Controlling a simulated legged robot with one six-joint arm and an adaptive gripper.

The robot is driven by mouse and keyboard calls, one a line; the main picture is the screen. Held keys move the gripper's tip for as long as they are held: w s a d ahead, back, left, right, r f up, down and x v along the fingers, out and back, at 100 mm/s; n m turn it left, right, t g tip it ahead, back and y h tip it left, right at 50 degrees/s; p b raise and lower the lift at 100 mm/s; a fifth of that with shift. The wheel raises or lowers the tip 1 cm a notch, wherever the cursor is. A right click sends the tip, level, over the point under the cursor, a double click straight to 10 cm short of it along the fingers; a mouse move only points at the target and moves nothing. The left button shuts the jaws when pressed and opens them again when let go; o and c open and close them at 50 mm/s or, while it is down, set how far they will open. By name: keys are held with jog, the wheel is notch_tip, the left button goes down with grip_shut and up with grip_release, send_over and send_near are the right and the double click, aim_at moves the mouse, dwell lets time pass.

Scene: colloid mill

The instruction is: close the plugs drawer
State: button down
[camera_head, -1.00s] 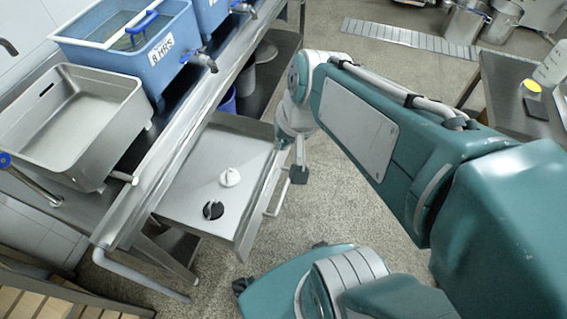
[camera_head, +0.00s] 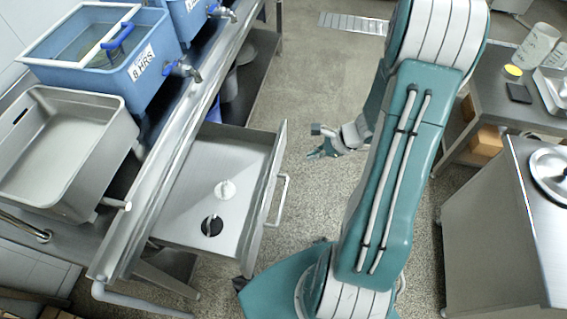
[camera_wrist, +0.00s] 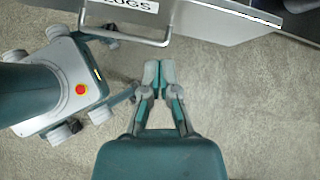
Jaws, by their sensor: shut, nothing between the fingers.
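The plugs drawer (camera_head: 215,165) is pulled open from under the steel counter, in the head view. A white plug (camera_head: 225,190) and a black plug (camera_head: 212,226) lie inside it. Its bar handle (camera_head: 282,200) is on the front panel; the handle (camera_wrist: 125,40) and part of the "PLUGS" label (camera_wrist: 133,5) show at the top of the wrist view. My gripper (camera_head: 318,150) is shut and empty, over the floor to the right of the drawer front, clear of it. In the wrist view my gripper (camera_wrist: 160,72) has its fingertips together, below and right of the handle, apart from it.
Blue sinks (camera_head: 110,60) and a steel basin (camera_head: 65,150) stand on the counter at left. A steel table (camera_head: 490,95) and a steel cabinet (camera_head: 500,235) stand at right.

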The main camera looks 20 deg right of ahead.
aim_at(276, 170)
notch_tip(276, 170, down, 4)
jog(key=d+m+t, duration=0.1)
jog(key=d+m, duration=0.2)
jog(key=x, duration=0.4)
jog(key=a+x, duration=0.1)
jog(key=x, duration=0.3)
jog(key=r+x, duration=0.1)
jog(key=x, duration=0.3)
jog(key=shift+w+a, duration=0.1)
jog(key=shift+a, duration=0.2)
jog(key=shift+w+a, duration=0.4)
jog(key=shift+a, duration=0.15)
jog(key=w+a, duration=0.5)
jog(key=a, duration=0.2)
jog(key=w+a, duration=0.6)
jog(key=a, duration=0.1)
jog(key=w+a, duration=0.5)
jog(key=a, duration=0.3)
jog(key=shift+w, duration=0.2)
jog(key=shift+w+a, duration=0.35)
jog(key=shift+a, duration=0.15)
jog(key=shift+w+r, duration=0.15)
jog(key=shift+a, duration=0.1)
